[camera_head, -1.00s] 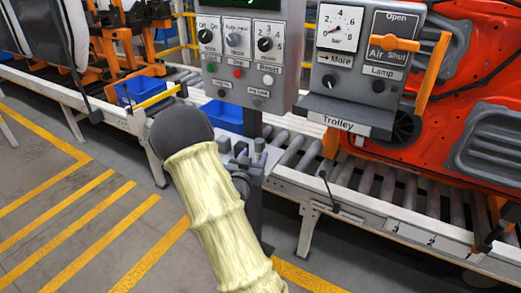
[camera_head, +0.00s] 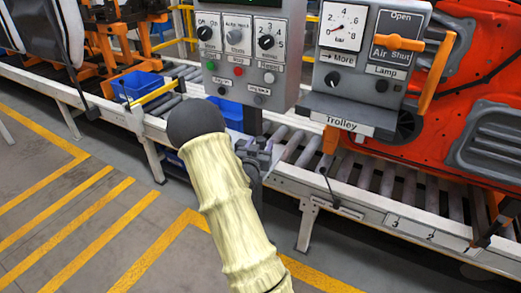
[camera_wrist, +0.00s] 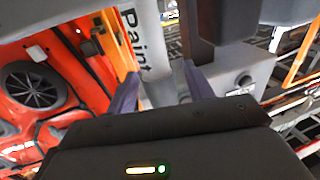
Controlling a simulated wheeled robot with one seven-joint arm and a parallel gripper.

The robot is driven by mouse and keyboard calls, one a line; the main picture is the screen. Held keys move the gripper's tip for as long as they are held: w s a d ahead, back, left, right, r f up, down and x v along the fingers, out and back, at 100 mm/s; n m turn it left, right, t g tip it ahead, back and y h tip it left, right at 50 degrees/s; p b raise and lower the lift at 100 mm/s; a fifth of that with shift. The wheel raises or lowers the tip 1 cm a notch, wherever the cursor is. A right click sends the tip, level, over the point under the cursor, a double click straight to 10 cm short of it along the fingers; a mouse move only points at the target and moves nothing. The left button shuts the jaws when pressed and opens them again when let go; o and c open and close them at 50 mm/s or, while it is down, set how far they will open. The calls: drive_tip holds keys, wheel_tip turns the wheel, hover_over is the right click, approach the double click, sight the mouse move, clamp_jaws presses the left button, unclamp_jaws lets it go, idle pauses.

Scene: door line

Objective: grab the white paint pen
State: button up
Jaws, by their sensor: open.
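In the wrist view, a pale surface lettered "Paint" (camera_wrist: 137,40) stands just beyond my fingers. A whitish shape (camera_wrist: 160,92), which looks like the white paint pen, shows between the two fingers, partly cut off by the gripper body. I cannot tell whether either finger touches it. My gripper (camera_wrist: 161,82) is open, one finger on each side of this shape. In the head view, my gripper (camera_head: 262,152) is in front of the control post beside the roller conveyor, partly behind my arm. The pen cannot be made out there.
The control box with dials (camera_head: 245,50) and the gauge box labelled Trolley (camera_head: 365,60) stand above my gripper. The roller conveyor (camera_head: 395,185) runs behind. An orange-red car door (camera_head: 480,100) is at right, a blue bin (camera_head: 138,84) at left. Floor at lower left is clear.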

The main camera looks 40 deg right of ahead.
idle(0.3)
drive_tip(key=c, duration=1)
drive_tip(key=shift+r, duration=0.1)
wheel_tip(320, 180, up, 10)
drive_tip(key=shift+f, duration=0.1)
